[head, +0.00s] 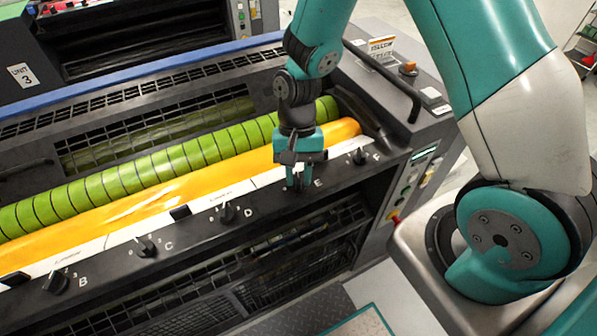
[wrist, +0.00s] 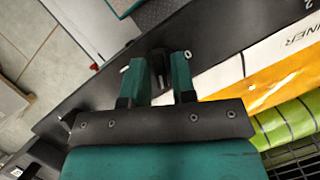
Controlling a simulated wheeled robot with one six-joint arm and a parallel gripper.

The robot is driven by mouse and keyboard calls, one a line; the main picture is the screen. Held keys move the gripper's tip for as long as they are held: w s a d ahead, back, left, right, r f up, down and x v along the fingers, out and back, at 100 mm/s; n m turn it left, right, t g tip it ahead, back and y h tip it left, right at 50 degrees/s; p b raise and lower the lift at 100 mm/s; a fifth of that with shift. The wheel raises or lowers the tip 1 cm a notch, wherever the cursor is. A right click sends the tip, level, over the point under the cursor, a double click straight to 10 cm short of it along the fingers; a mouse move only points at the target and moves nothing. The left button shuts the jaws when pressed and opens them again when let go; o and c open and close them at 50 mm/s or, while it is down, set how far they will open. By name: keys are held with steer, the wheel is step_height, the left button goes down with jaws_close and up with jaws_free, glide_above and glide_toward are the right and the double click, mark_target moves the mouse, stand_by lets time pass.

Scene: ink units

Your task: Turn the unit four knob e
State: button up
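Knob E (wrist: 160,68) is a small dark knob on the black front rail of the ink unit. In the wrist view it sits between the two fingertips of my gripper (wrist: 160,80), which are apart on either side of it. I cannot tell whether either finger touches it. In the head view my gripper (head: 298,182) points down at the rail just left of the letter E (head: 318,183) and mostly hides the knob.
Knob D (head: 228,213) and knob C (head: 145,246) stand to the left, and knob F (head: 360,157) to the right. Behind the rail are an orange ink roller (head: 130,210) and a green ribbed roller (head: 120,180). A control panel (head: 410,185) is on the right side.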

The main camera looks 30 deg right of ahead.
jaws_close()
steer(key=shift+s+n, duration=0.1)
steer(key=shift+n, duration=0.3)
steer(key=n+h, duration=0.1)
steer(key=n, duration=0.3)
steer(key=shift+f+g+h, duration=0.1)
steer(key=shift+g+h, duration=0.2)
steer(key=shift+h, duration=0.1)
steer(key=n+h, duration=0.1)
steer(key=n, duration=0.3)
steer(key=shift+n+h+p, duration=0.3)
steer(key=shift+n+h, duration=0.1)
steer(key=shift+s, duration=0.1)
steer(key=shift+o, duration=2.4)
jaws_free()
steer(key=shift+a, duration=0.1)
